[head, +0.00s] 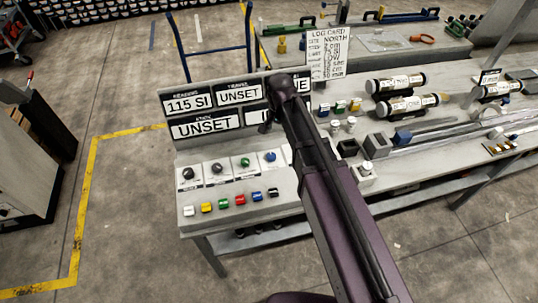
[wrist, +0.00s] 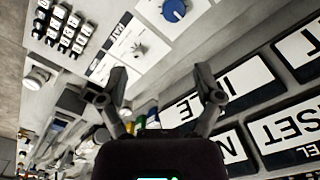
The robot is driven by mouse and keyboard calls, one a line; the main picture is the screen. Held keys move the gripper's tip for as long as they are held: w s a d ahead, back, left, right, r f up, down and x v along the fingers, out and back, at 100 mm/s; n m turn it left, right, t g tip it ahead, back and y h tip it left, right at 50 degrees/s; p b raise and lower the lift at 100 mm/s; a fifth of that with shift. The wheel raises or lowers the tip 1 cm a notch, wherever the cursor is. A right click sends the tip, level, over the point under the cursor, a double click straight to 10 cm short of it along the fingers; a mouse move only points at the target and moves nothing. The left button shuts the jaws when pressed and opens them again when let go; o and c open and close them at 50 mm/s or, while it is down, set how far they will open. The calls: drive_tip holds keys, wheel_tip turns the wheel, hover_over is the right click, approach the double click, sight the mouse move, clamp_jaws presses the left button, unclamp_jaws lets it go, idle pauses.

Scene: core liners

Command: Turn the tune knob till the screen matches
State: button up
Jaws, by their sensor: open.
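A sloped grey console (head: 230,220) stands left of centre in the head view. Its upper screens include one reading "115 SI" (head: 187,103) and one reading "UNSET" (head: 239,95). A black knob (head: 187,173), a grey knob (head: 216,168), a green knob (head: 244,162) and a blue knob (head: 270,157) sit in a row. I cannot read which label says tune. My gripper (wrist: 162,76) is open and empty over the console. In the wrist view the blue knob (wrist: 174,9) and a small grey knob (wrist: 139,49) lie beyond its fingers. My arm hides the console's right part.
A log card (head: 327,52) stands behind the console; one line seems to read "75 SI". Coloured buttons (head: 240,199) line the console's front. The bench to the right holds labelled cylinders (head: 397,84), blocks and tubes.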

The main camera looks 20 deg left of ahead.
sight(271, 155)
drive_tip(key=shift+s+a, duration=0.25)
drive_tip(key=shift+a, duration=0.95)
drive_tip(key=shift+s, duration=0.1)
drive_tip(key=shift+f, duration=0.1)
wheel_tip(271, 155, down, 14)
drive_tip(key=b, duration=1.3)
drive_tip(key=shift+r+b, duration=0.25)
drive_tip(key=shift+b, duration=0.1)
drive_tip(key=c, duration=1.2)
drive_tip(key=shift+o, duration=0.2)
drive_tip(key=shift+a, duration=0.3)
drive_tip(key=shift+d, duration=0.25)
